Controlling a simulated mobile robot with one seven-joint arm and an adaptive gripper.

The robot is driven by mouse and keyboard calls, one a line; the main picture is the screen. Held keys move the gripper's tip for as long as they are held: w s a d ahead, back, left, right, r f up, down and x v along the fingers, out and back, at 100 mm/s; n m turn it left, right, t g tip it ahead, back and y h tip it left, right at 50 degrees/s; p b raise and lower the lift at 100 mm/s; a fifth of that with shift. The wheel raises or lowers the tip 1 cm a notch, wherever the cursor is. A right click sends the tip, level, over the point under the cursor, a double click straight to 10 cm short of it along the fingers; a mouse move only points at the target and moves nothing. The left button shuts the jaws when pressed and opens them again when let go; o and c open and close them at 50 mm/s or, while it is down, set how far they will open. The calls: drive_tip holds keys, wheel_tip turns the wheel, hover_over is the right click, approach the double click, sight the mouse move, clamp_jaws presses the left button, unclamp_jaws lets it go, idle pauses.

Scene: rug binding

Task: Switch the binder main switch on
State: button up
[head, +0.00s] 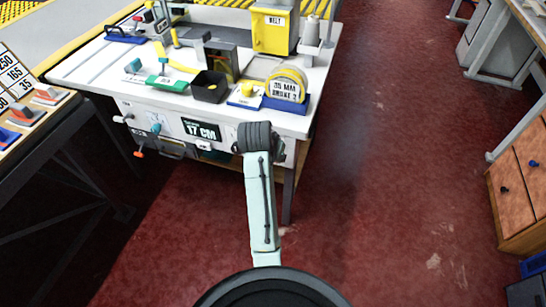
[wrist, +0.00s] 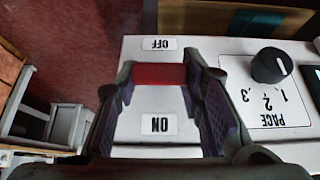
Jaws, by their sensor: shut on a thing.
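The binder main switch shows in the wrist view as a red bar or lever (wrist: 158,75) on a white panel. It lies between an OFF label (wrist: 156,43) and an ON label (wrist: 159,124), close beside OFF. Both labels appear upside down. My gripper (wrist: 160,82) has one finger at each end of the red bar and is shut on it. In the head view my arm reaches the right front of the white binder table (head: 75,73). The arm's dark end hides the switch and fingertips there.
The table front carries a 17 CM display (head: 201,130). Red floor to the right is clear.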

drive_tip(key=shift+w, duration=0.1)
idle(0.4)
drive_tip(key=o, duration=1.2)
drive_tip(key=shift+c, duration=0.2)
drive_tip(key=shift+r, duration=0.1)
drive_tip(key=s+a+r, duration=0.2)
drive_tip(key=s, duration=0.5)
drive_tip(key=s+a+r, duration=0.2)
drive_tip(key=s, duration=0.4)
drive_tip(key=shift+s+a, duration=0.2)
drive_tip(key=shift+s, duration=0.2)
drive_tip(key=shift+r, duration=0.1)
idle(0.4)
